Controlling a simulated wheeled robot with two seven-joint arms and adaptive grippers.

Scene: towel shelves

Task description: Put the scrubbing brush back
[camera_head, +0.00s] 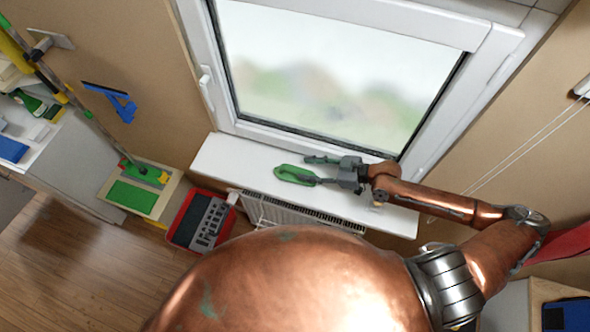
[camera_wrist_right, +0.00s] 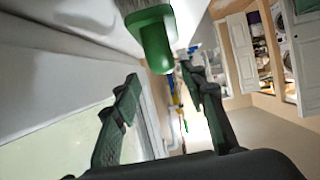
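A green scrubbing brush (camera_head: 290,174) lies on the white windowsill (camera_head: 228,160), at the fingertips of my right gripper (camera_head: 312,170). In the right wrist view the brush (camera_wrist_right: 156,42) shows as a rounded green end with a greyish part at the top edge. The two dark green fingers of my right gripper (camera_wrist_right: 158,74) stand apart there, with the green end just beyond and between their tips. I cannot tell whether a finger touches it. My left gripper is not in view.
A window (camera_head: 340,70) rises behind the sill, and a radiator (camera_head: 285,212) is below it. Left are a red-edged tray (camera_head: 184,236), a box with a green pad (camera_head: 133,196), a blue squeegee (camera_head: 118,104) on the wall and a long pole. Cords (camera_head: 520,152) hang at right.

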